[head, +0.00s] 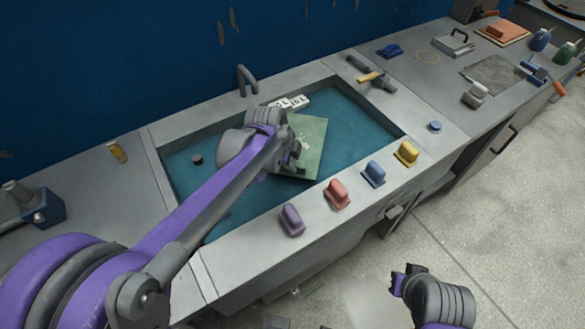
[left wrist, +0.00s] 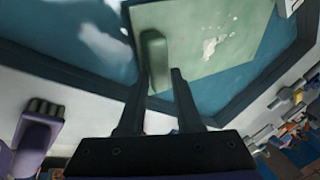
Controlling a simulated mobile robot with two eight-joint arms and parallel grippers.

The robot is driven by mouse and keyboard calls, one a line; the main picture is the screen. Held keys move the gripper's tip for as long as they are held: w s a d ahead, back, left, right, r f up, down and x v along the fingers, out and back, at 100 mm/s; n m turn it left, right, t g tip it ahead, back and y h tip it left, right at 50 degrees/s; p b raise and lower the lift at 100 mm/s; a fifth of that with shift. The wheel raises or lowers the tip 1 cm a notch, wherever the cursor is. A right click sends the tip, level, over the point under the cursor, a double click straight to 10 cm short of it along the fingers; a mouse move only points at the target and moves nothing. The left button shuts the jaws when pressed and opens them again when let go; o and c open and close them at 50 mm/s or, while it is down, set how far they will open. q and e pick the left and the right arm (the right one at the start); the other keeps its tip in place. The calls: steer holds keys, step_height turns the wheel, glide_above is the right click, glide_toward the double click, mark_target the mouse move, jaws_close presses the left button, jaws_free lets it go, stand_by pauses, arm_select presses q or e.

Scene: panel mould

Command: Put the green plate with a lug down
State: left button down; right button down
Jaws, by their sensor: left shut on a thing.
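The green plate (head: 311,135) is at the middle of the sunken teal basin (head: 350,112), which has a grey rim. I cannot tell whether the plate touches the basin floor. My left gripper (head: 294,158) is at the plate's near left part and hides some of it. In the left wrist view the green lug (left wrist: 154,58) stands at the edge of the plate (left wrist: 205,45), at the fingers (left wrist: 158,85), which are shut on it. A pale worn patch shows on the plate. My right gripper (head: 402,282) is low over the floor, away from the basin; its jaws are unclear.
Purple (head: 291,220), red (head: 337,194), blue (head: 373,174) and yellow (head: 406,153) handled blocks stand along the front rim. White numbered tiles (head: 291,102) lie behind the plate. A small dark cylinder (head: 196,159) is at the basin's left. A tap (head: 246,80) stands behind.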

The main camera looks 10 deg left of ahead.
mark_target(292, 174)
arm_select(q)
step_height(292, 174, down, 7)
steer(key=shift+r+b, duration=0.1)
steer(key=shift+b, duration=0.25)
steer(key=c, duration=0.6)
jaws_free()
steer(key=shift+r, duration=0.1)
steer(key=p+v, duration=0.1)
steer(key=v, duration=1)
steer(key=shift+s+r, duration=0.1)
steer(key=shift+r, duration=0.3)
steer(key=s+a+n+p, duration=0.1)
steer(key=s+n, duration=0.5)
steer(key=s+a+n+t+y+p, duration=0.1)
steer(key=s+n+p, duration=0.1)
steer(key=s+n, duration=0.3)
steer(key=s+a+n+y+p, duration=0.1)
steer(key=s+n+p, duration=0.1)
steer(key=s+n, duration=0.4)
steer(key=shift+s+a+n, duration=0.3)
steer(key=shift+s+a, duration=0.05)
steer(key=shift+s, duration=0.4)
